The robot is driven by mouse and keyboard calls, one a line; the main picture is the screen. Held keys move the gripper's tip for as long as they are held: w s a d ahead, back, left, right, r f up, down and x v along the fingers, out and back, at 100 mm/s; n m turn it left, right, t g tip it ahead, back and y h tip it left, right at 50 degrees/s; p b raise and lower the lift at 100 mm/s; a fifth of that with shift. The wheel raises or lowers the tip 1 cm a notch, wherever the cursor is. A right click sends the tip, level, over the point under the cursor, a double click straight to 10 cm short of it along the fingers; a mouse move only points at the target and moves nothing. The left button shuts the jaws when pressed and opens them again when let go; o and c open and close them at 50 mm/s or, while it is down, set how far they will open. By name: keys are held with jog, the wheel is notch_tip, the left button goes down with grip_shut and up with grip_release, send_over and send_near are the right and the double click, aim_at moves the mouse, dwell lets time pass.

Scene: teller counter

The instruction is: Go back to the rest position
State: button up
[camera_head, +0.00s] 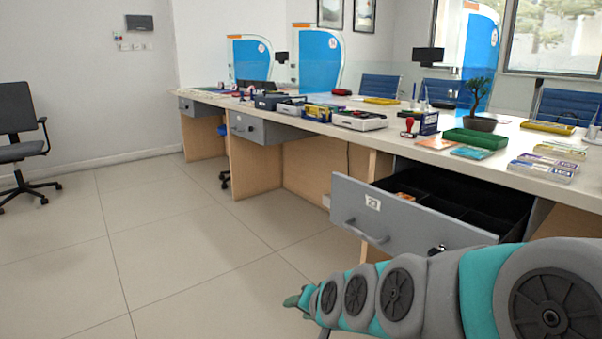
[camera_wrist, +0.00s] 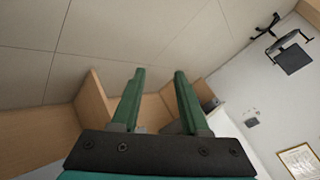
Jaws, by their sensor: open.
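My gripper shows in the wrist view (camera_wrist: 160,78) with its two green fingers apart and nothing between them. Behind the fingers are the floor and wooden counter panels. In the head view my arm reaches left across the lower right, in front of the counter, and the gripper (camera_head: 294,300) is low over the floor at its far end. Only a small green part of it shows there. The open grey drawer (camera_head: 385,212) marked 23 stands just above and behind my arm.
The long counter (camera_head: 560,190) carries a green tray (camera_head: 475,139), a potted plant (camera_head: 478,95), stamps and stacks of notes. Another drawer (camera_head: 247,127) farther along sits in the counter. An office chair (camera_head: 18,130) stands at the left. The tiled floor (camera_head: 150,240) in between is clear.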

jog(key=s+d+n+g+h+p, duration=0.2)
jog(key=s+d+g, duration=0.3)
jog(key=s, duration=0.9)
jog(key=s+d+n+g+h+p, duration=0.2)
jog(key=s+d+g, duration=0.2)
jog(key=s+d, duration=0.6)
jog(key=s, duration=0.4)
jog(key=shift+s+f+g, duration=0.15)
jog(key=shift+s+g, duration=0.15)
jog(key=shift+g, duration=0.1)
jog(key=shift+d, duration=0.15)
